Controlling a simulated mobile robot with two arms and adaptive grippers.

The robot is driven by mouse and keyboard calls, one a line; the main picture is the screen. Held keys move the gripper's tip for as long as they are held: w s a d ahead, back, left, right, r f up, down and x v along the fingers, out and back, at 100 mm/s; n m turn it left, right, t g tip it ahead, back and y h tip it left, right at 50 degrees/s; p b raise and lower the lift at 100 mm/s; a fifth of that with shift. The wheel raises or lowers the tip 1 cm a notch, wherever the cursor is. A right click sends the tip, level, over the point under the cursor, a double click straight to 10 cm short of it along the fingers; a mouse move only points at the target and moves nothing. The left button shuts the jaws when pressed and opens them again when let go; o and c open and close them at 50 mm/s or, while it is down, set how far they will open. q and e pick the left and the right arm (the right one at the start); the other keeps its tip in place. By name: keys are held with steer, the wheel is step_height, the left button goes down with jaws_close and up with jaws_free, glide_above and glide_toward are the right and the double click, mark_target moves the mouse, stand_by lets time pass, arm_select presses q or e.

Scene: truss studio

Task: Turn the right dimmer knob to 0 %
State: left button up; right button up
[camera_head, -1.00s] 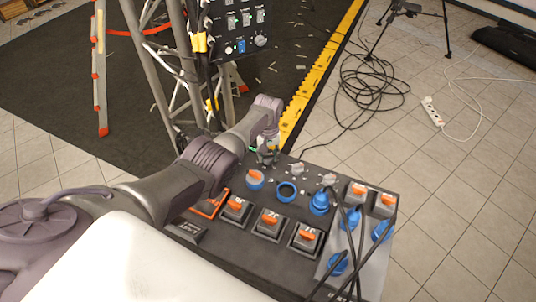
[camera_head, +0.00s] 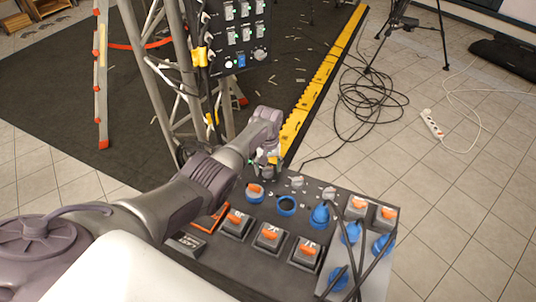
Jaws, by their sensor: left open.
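A dark console (camera_head: 215,258) stands low in front of me. Two small pale knobs sit near its back edge: a left one (camera_head: 297,182) and a right one (camera_head: 330,193). I cannot tell for sure which knob is the right dimmer, and their settings are too small to read. My left gripper (camera_head: 267,166) is open at the console's back left edge, left of both pale knobs and apart from them. Its fingers are small in view and partly blend with the parts behind. My right gripper is not in view.
Orange-handled switches (camera_head: 269,234) and blue plugs (camera_head: 320,214) with black cables crowd the console. A control panel (camera_head: 240,45) hangs on a metal truss (camera_head: 160,85) behind. Tiled floor lies open at right, with coiled cable (camera_head: 375,90) and a power strip (camera_head: 432,124).

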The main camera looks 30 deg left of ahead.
mark_target(268, 168)
arm_select(q)
step_height(268, 168, up, 11)
stand_by(0.4)
stand_by(0.4)
